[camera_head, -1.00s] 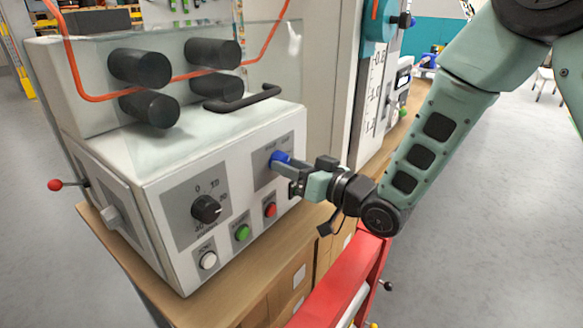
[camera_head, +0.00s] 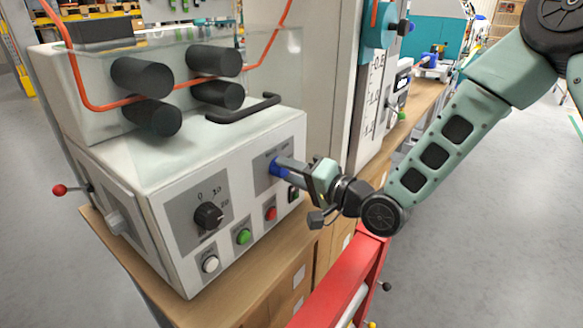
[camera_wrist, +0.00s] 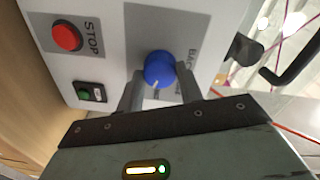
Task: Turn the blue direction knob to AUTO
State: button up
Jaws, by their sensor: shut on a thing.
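The blue direction knob (camera_head: 277,168) sits on a grey plate (camera_head: 264,182) on the front of the white machine (camera_head: 180,180). My gripper (camera_head: 286,164) reaches it from the right, with its fingers at the knob. In the wrist view my gripper (camera_wrist: 160,84) has one finger on each side of the blue knob (camera_wrist: 160,67) and is shut on it. A white pointer line on the knob points down in that picture, towards the gripper. The plate's lettering is partly hidden and turned sideways; I cannot read AUTO.
A black dial (camera_head: 209,215), a white button (camera_head: 210,264), a green button (camera_head: 243,236) and a red STOP button (camera_wrist: 67,36) share the front panel. A small green switch (camera_wrist: 89,93) lies near the knob. Black rollers (camera_head: 142,76) and a black handle (camera_head: 243,108) are above.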

jog(key=m+p, duration=0.2)
jog(key=m, duration=0.2)
jog(key=shift+m, duration=0.4)
dwell(0.4)
jog(key=o, duration=1)
jog(key=shift+d, duration=0.1)
jog(key=p+v, duration=0.7)
jog(key=v, duration=1)
jog(key=shift+d, duration=0.25)
jog(key=shift+f, duration=0.1)
